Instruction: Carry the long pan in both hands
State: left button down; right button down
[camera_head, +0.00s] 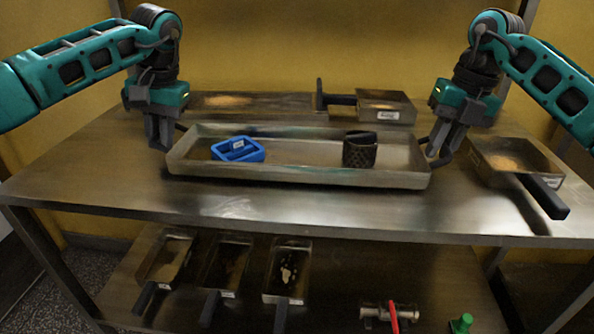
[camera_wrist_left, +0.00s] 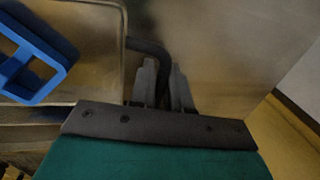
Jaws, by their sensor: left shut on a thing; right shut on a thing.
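The long pan (camera_head: 300,178) is a shallow metal tray with a handle at each short end, over the middle of the steel table. A blue open frame-like object (camera_head: 238,150) lies in its left part and a dark patterned cup-like object (camera_head: 360,150) stands in its right part. My left gripper (camera_head: 160,140) is shut on the pan's left handle; the wrist view shows its fingers (camera_wrist_left: 163,88) around the dark bent handle (camera_wrist_left: 150,48). My right gripper (camera_head: 438,150) is at the right handle and shut on it. Whether the pan touches the table is hard to tell.
A small handled pan (camera_head: 495,160) sits right of the long pan, its handle toward the table's front edge. Another handled pan (camera_head: 385,105) stands behind. Several handled pans, a red-handled tool (camera_head: 393,318) and a green-topped item (camera_head: 461,323) are below. The table front (camera_head: 250,210) is clear.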

pick_arm(q)
jog(key=shift+f, duration=0.35)
pick_arm(e)
jog(key=shift+d+f, duration=0.1)
jog(key=shift+f, duration=0.3)
pick_arm(q)
jog(key=c, duration=1.5)
grip_release()
jog(key=shift+f, duration=0.1)
pick_arm(e)
jog(key=c, duration=1.5)
grip_release()
pick_arm(q)
jog(key=o, duration=0.4)
pick_arm(e)
jog(key=o, duration=0.4)
pick_arm(q)
jog(key=shift+r, duration=0.2)
pick_arm(e)
jog(key=shift+r, duration=0.1)
